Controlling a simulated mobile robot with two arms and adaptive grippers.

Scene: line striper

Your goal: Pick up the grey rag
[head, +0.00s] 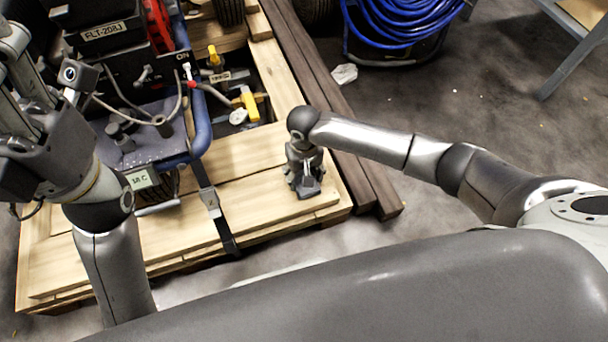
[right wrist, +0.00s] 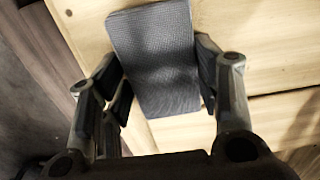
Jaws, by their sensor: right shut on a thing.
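The grey rag (right wrist: 155,60) is a folded, textured rectangle between the fingers of my right gripper (right wrist: 162,85) in the right wrist view. The fingers press on its left and right edges. In the head view my right gripper (head: 305,178) points down over the right end of the wooden pallet, with a small dark part of the rag (head: 309,192) showing at its tip. I cannot tell whether the rag touches the boards. My left gripper (head: 42,110) is raised at the left edge of the head view, away from the rag; its fingertips are not clear.
The pallet (head: 265,212) carries a line striper (head: 150,130) with a blue frame, held by a dark strap (head: 212,205). Dark wooden beams (head: 365,185) lie along the pallet's right side. A blue hose coil (head: 405,22) stands behind. Floor at right is mostly clear.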

